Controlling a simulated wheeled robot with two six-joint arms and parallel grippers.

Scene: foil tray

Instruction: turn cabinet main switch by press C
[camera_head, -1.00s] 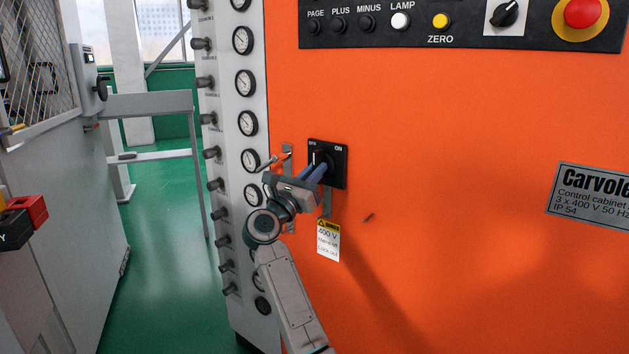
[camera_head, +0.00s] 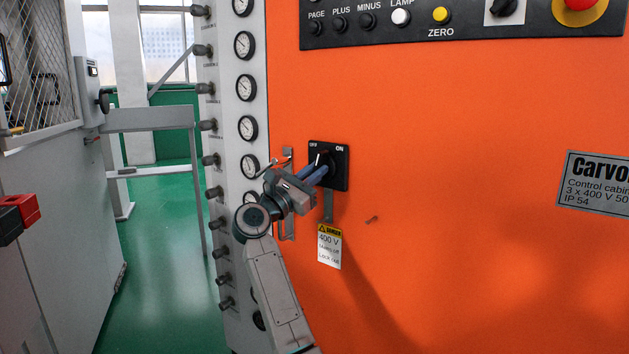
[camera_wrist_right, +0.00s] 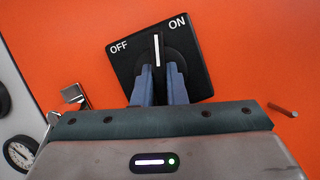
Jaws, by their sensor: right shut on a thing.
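The main switch (camera_head: 341,170) is a black square plate with OFF and ON labels on the orange cabinet. My right gripper (camera_head: 321,169) reaches it from the lower left, its two blue fingers shut on the switch knob. In the right wrist view the fingers (camera_wrist_right: 159,82) sit on both sides of the knob (camera_wrist_right: 158,66). The knob's white pointer line (camera_wrist_right: 157,50) lies between the OFF and ON words on the plate (camera_wrist_right: 195,72), which looks tilted there. The fingers hide the knob's lower part. My left gripper is not in view.
A metal bracket (camera_head: 287,158) stands left of the switch. A danger tag (camera_head: 329,246) hangs below it. A column of gauges (camera_head: 247,128) stands left of the cabinet. A button panel (camera_head: 470,20) sits above.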

